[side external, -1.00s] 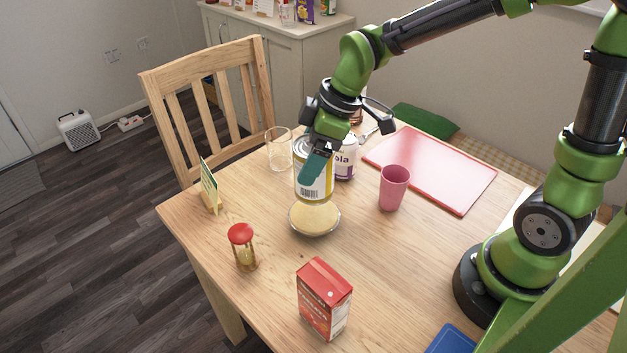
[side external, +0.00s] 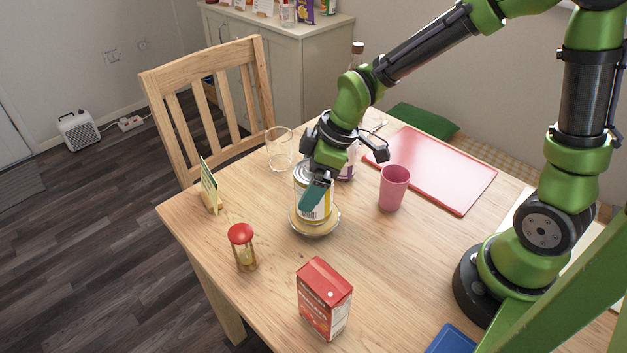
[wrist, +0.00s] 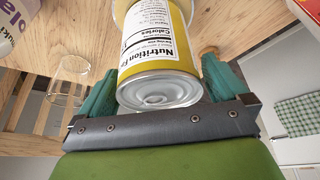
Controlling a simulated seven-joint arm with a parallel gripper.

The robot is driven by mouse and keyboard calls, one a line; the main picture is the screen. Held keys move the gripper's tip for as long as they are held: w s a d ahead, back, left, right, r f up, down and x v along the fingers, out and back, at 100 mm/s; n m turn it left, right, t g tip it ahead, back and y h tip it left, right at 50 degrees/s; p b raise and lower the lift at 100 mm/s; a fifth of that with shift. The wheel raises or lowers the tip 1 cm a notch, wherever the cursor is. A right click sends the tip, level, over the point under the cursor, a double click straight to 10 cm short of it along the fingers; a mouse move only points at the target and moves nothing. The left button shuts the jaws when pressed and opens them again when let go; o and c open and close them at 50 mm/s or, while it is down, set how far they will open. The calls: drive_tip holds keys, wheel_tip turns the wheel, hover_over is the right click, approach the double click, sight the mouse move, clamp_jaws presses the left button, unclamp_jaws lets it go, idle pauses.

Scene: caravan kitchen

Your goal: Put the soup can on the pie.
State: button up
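The soup can (side external: 300,182), with a yellow and white label, stands upright at the pie (side external: 315,229), a pale round pie in a shallow dish on the wooden table. The can's lower end overlaps the pie's top and appears to rest on it. My gripper (side external: 314,195) is around the can, with a teal finger across its near side. In the wrist view the can (wrist: 158,50) lies between both teal fingers, its metal end facing the camera, and they look closed against its sides. The exact contact under the can is hard to see.
A clear glass (side external: 279,150) and a labelled can (side external: 346,170) stand behind. A pink cup (side external: 393,188) and red board (side external: 440,170) are to the right.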

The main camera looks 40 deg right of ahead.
drive_tip(key=shift+d+r, duration=0.1)
drive_tip(key=shift+r, duration=0.45)
drive_tip(key=v, duration=1.1)
drive_tip(key=s+d+r+m+t, duration=0.1)
drive_tip(key=s+d+m+t, duration=0.1)
drive_tip(key=s+m, duration=0.3)
drive_tip(key=s+d+r+m+t+h, duration=0.1)
drive_tip(key=s+d+m, duration=0.3)
drive_tip(key=m, duration=0.4)
drive_tip(key=shift+s+r+t, duration=0.5)
drive_tip(key=shift+r, duration=0.05)
